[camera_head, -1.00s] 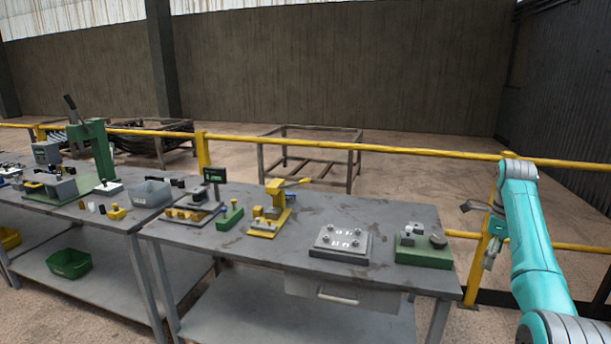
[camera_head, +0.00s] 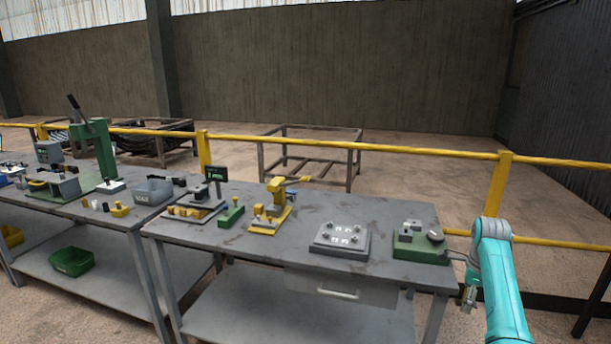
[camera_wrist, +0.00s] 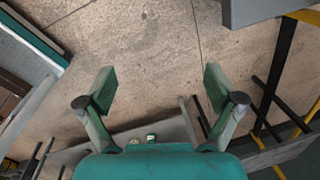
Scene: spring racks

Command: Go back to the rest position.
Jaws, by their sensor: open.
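My gripper (camera_wrist: 160,90) is open and empty in the wrist view, its two fingers spread wide over bare floor. In the head view my gripper (camera_head: 468,296) hangs low at the right, beside the right end of the near workbench (camera_head: 275,240). It is partly hidden by my turquoise arm, and its fingers are too small there to make out clearly.
A green block fixture (camera_head: 420,252) stands at the bench's right end, close to my arm. A grey plate with knobs (camera_head: 341,254) and a yellow press (camera_head: 271,226) stand further left. A yellow railing (camera_head: 400,149) runs behind. The floor right of the bench is mostly open.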

